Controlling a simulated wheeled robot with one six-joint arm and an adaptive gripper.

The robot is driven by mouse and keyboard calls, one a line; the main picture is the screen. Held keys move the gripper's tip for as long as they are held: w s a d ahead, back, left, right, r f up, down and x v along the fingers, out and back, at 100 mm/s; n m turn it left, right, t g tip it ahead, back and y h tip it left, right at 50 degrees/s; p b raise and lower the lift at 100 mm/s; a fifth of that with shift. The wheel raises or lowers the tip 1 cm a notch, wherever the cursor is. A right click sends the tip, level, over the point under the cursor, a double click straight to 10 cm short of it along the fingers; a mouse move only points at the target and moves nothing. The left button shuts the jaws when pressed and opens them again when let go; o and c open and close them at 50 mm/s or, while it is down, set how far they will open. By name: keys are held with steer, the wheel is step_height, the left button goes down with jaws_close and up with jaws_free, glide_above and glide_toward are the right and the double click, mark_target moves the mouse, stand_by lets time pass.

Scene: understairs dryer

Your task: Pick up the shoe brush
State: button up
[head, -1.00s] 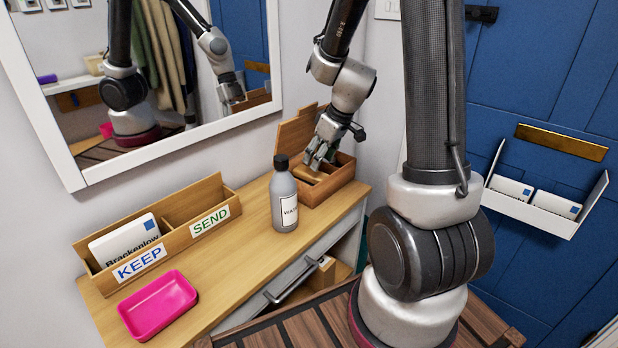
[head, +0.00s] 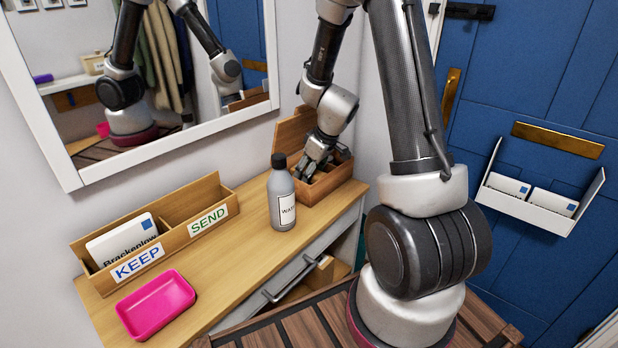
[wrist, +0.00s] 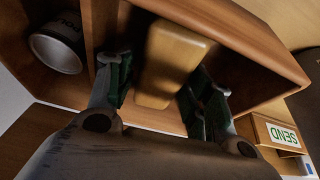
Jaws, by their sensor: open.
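The shoe brush (wrist: 170,62) shows in the wrist view as a pale wooden block inside a wooden box with compartments (head: 330,184). My gripper (wrist: 160,98) is open, with one finger on each side of the block. I cannot tell whether the fingers touch it. In the head view my gripper (head: 306,172) reaches down into the open box at the back right of the table, and it hides the brush there.
A round tin (wrist: 55,52) sits in the neighbouring compartment. A grey bottle (head: 281,198) stands close left of the box. A KEEP/SEND letter rack (head: 177,240), a pink tray (head: 156,304) and a partly open drawer (head: 300,280) are nearer. A mirror hangs behind.

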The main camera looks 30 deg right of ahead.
steer(key=shift+f, duration=0.25)
steer(key=shift+c, duration=0.4)
steer(key=c, duration=0.7)
steer(key=shift+r, duration=0.1)
steer(key=shift+s+r, duration=0.15)
steer(key=shift+r, duration=0.4)
step_height(320, 180, up, 6)
steer(key=shift+f, duration=0.15)
steer(key=shift+s+d+r, duration=0.3)
steer(key=shift+s+r, duration=0.05)
steer(key=shift+s, duration=0.2)
steer(key=s+d, duration=0.2)
steer(key=s, duration=0.3)
steer(key=s+d, duration=0.2)
steer(key=s, duration=0.4)
steer(key=s+d, duration=0.3)
steer(key=s, duration=0.3)
steer(key=shift+s, duration=0.1)
